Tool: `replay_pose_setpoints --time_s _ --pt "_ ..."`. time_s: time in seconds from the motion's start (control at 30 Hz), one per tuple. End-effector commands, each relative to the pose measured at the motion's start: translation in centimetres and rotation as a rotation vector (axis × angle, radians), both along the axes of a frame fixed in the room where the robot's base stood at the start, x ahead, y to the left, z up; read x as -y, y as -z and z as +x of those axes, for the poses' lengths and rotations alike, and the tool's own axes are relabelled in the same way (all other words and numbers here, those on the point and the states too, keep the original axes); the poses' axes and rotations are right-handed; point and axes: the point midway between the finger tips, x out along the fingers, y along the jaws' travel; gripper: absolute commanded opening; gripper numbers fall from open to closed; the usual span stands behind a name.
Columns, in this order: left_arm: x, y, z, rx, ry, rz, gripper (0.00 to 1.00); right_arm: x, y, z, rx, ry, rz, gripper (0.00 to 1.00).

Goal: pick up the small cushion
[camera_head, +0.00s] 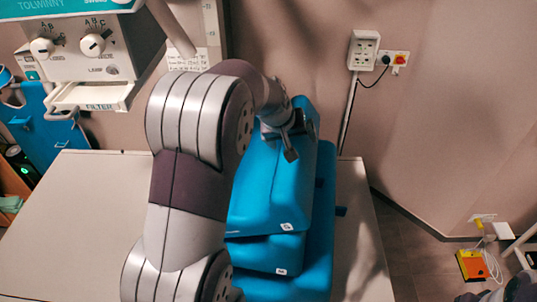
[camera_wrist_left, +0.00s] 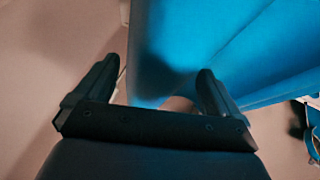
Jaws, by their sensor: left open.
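Blue cushions lie stacked on the pale table (camera_head: 85,215). The top blue cushion (camera_head: 268,195) has a small white label at its near end. Another blue cushion (camera_head: 265,252) shows beneath it, and a longer one (camera_head: 322,235) reaches out to the right. I cannot tell for sure which is the small cushion. My left gripper (camera_head: 291,142) is open over the far end of the stack, and my arm hides the stack's left side. In the left wrist view the open fingers (camera_wrist_left: 153,78) are apart, with blue cushion surface (camera_wrist_left: 160,50) just beyond them; contact is unclear.
A machine with knobs (camera_head: 75,45) stands at the back left, beside a blue panel (camera_head: 45,125). A wall socket box (camera_head: 363,50) with a cable is behind the table. A yellow box (camera_head: 472,265) is on the floor at right. The table's left part is bare.

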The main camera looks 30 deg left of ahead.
Motion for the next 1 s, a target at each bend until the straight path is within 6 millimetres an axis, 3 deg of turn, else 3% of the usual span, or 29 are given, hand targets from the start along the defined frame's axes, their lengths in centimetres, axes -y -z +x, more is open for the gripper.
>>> replay_pose_setpoints --time_s 0.17,0.27,0.43,0.47,0.73,1.0 --pt "0.0 0.1 0.1 0.002 0.000 0.001 0.97 0.0 0.1 0.0 -0.001 0.000 0.000 0.43" --pt "0.0 0.1 0.1 0.002 0.000 0.001 0.71 0.0 0.1 0.0 -0.001 0.000 0.000 0.43" --pt "0.0 0.1 0.1 0.001 0.001 0.001 0.16 0.0 0.1 0.0 -0.001 0.000 0.000 0.43" --pt "0.0 0.0 0.1 0.004 0.001 0.002 0.12 0.0 0.1 0.0 -0.001 0.000 0.000 0.43" --pt "0.0 -0.6 0.2 0.006 0.003 0.002 0.11 0.0 0.4 0.0 0.000 0.000 0.000 0.43" --pt "0.0 -6.7 0.2 0.010 0.001 0.004 0.11 0.0 2.4 0.0 -0.001 0.000 0.000 0.43"
